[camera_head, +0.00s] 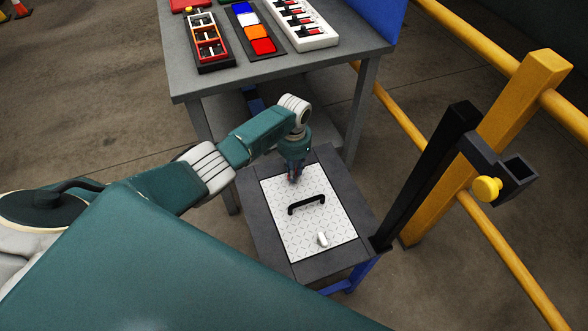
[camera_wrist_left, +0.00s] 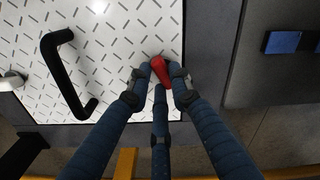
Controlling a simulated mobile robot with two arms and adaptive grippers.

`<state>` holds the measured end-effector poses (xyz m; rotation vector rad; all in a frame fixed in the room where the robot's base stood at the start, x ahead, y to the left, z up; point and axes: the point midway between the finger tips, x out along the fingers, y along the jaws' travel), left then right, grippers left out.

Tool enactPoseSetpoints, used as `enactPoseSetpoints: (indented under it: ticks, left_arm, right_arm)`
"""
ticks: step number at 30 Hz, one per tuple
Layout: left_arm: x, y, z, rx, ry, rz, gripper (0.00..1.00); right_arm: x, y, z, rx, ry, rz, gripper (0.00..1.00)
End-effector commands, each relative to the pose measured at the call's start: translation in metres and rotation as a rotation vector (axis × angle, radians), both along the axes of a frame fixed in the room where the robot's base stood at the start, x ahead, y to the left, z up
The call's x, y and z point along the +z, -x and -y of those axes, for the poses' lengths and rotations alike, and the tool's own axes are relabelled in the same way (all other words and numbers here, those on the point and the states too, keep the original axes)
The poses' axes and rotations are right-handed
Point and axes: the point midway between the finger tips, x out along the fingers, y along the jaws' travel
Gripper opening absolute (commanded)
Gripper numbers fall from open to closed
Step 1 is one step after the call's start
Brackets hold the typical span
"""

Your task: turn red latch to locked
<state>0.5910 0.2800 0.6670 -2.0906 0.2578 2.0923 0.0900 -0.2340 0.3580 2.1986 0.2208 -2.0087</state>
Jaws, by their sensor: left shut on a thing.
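The red latch (camera_wrist_left: 159,70) sits near an edge of a white patterned panel (camera_wrist_left: 110,30). In the left wrist view my left gripper (camera_wrist_left: 161,78) is shut on the latch, with fingers on both sides of it. In the head view my left gripper (camera_head: 295,178) points down at the far edge of the panel (camera_head: 325,235) and largely hides the latch. The fingers cover part of the latch, and I cannot tell its exact angle. My right gripper is not in view.
A black handle (camera_head: 307,204) stands up from the panel's middle, and a light grey knob (camera_head: 323,239) sits near its front edge. A grey table (camera_head: 190,85) with switch boxes stands behind. A yellow rail (camera_head: 510,130) and a black post (camera_head: 430,170) are at right.

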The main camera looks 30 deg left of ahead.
Motion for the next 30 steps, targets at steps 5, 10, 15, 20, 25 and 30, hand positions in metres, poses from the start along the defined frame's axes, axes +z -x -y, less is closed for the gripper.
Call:
enactPoseSetpoints:
  ticks: [5, 10, 15, 20, 25, 30]
  left_arm:
    - [0.0002, 0.0005, 0.0004, -0.159, 0.000, 0.001, 0.00]
    - [0.0000, 0.0012, -0.0002, -0.291, 0.001, 0.001, 0.00]
    - [-0.0001, 0.0016, -0.0005, -0.390, 0.001, 0.001, 0.00]
    - [0.0000, 0.0018, -0.0008, -0.451, 0.001, 0.001, 0.00]
    - [0.0000, 0.0019, -0.0009, -0.486, 0.001, 0.001, 0.00]
    - [0.0001, 0.0019, -0.0010, -0.497, 0.001, 0.001, 0.00]
  right_arm:
    - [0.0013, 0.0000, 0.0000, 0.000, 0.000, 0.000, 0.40]
    - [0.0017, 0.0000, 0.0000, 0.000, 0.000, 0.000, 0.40]
    - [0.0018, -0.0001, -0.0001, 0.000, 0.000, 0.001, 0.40]
    - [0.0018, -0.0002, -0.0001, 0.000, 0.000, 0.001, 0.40]
    - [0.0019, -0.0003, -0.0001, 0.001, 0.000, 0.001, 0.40]
    - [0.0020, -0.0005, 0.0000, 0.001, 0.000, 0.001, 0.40]
